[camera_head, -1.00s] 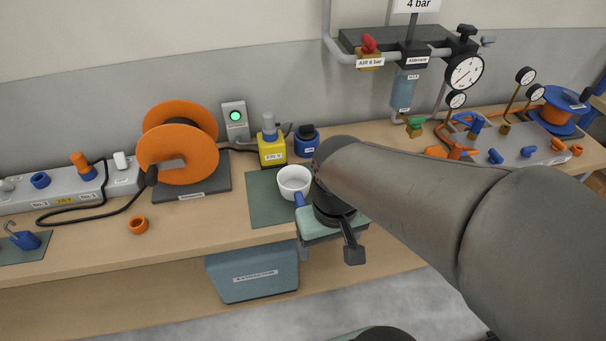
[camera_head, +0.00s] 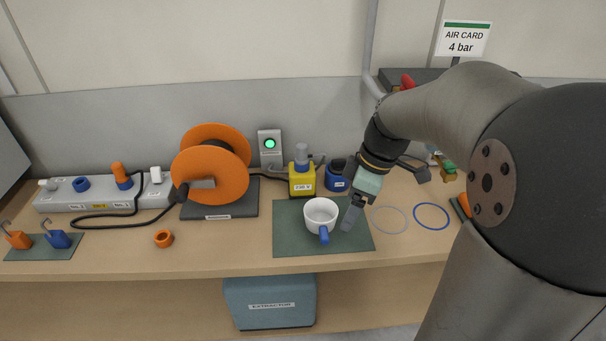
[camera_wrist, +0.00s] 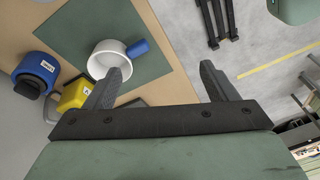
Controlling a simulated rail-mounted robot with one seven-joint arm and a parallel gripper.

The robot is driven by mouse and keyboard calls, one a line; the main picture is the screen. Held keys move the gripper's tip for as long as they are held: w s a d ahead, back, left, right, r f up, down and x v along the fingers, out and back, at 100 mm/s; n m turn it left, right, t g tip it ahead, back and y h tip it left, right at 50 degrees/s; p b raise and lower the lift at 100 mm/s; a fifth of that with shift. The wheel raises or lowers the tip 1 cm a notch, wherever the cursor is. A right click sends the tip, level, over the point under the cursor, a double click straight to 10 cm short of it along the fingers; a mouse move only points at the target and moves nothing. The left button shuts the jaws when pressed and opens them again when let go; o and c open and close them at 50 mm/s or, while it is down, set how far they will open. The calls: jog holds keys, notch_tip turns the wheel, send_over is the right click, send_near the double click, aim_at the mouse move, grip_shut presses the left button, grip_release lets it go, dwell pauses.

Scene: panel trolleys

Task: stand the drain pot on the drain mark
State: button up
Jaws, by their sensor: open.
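The white pot with a blue handle (camera_head: 319,212) stands upright on a dark green mat (camera_head: 290,240), its handle toward the front edge. It also shows in the wrist view (camera_wrist: 104,64), left of the gap between my fingers. My gripper (camera_head: 350,221) is just right of the pot, pointing down over the mat. In the wrist view my gripper (camera_wrist: 166,76) is open and empty, with its left finger overlapping the pot's rim; I cannot tell whether they touch. A grey ring (camera_head: 373,218) and a blue ring (camera_head: 415,215) mark the bench to the right; neither has a readable label.
A yellow bottle (camera_head: 302,181) and a blue container (camera_head: 337,183) stand behind the mat. An orange reel (camera_head: 225,155) and an orange ring (camera_head: 163,239) are left. The extractor box (camera_head: 270,302) is below the bench edge. The bench inside both rings is clear.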

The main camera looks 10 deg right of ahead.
jog(key=w+d+n+y, duration=0.1)
jog(key=w+d+n, duration=0.2)
jog(key=w+n, duration=0.15)
jog(key=p, duration=0.1)
send_near(327, 230)
jog(key=x, duration=0.5)
jog(key=shift+s+d+f, duration=0.15)
jog(key=shift+s+f, duration=0.15)
jog(key=shift+y, duration=0.3)
jog(key=shift+w+p+x, duration=0.15)
jog(key=shift+p+x, duration=0.3)
jog(key=shift+x, duration=0.85)
jog(key=shift+w+p+x, duration=0.15)
jog(key=shift+p+x, duration=0.3)
jog(key=shift+x, duration=0.85)
jog(key=c, duration=1.4)
jog(key=shift+o, duration=0.2)
jog(key=shift+r, duration=0.1)
